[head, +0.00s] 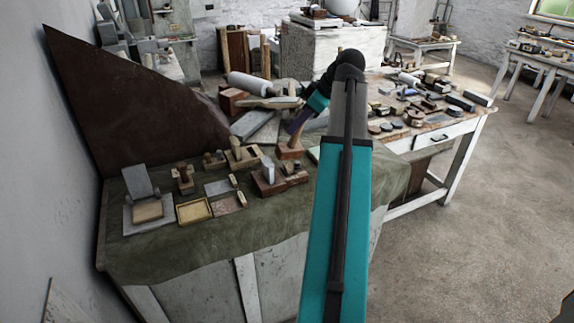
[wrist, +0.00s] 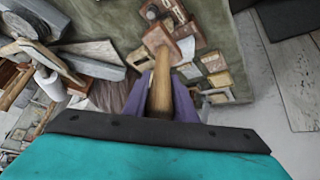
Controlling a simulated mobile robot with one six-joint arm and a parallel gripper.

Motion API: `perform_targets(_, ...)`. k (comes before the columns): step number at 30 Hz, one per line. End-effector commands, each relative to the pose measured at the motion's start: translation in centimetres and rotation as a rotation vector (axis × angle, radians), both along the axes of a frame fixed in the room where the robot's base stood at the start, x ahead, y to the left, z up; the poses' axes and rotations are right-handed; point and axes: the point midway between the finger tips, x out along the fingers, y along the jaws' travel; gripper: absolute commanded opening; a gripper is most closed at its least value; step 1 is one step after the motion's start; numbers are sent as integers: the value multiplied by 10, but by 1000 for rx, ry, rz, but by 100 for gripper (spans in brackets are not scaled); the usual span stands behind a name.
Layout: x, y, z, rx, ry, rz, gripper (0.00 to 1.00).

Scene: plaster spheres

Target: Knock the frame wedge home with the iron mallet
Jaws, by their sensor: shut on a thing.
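My gripper (head: 301,121) is shut on the wooden handle of a mallet. The handle (wrist: 161,92) runs between the purple fingers (wrist: 160,100) in the wrist view. The mallet's reddish-brown head (head: 290,152) hangs at the handle's lower end over the cloth-covered bench; it also shows in the wrist view (wrist: 158,40). Whether it touches anything below is unclear. A wooden block with a pale upright piece (head: 267,168) stands just left of and nearer than the head. I cannot tell for sure whether this is the frame wedge.
Several small wooden tools, blocks and a yellow-rimmed tray (head: 194,211) lie on the green cloth (head: 180,245). Grey slabs (head: 262,130) and a white roller (head: 249,86) lie behind. A brown triangular panel (head: 115,95) stands at the left. The right bench (head: 455,121) is crowded with tools.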

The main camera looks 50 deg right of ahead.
Motion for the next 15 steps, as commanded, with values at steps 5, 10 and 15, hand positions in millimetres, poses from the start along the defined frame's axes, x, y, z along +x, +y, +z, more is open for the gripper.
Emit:
perform_targets(5, 0, 1, -24, 0, -4, 1, 2)
perform_targets(10, 1, 0, -29, -1, -5, -1, 2)
perform_targets(15, 1, 0, -21, -2, -5, 0, 2)
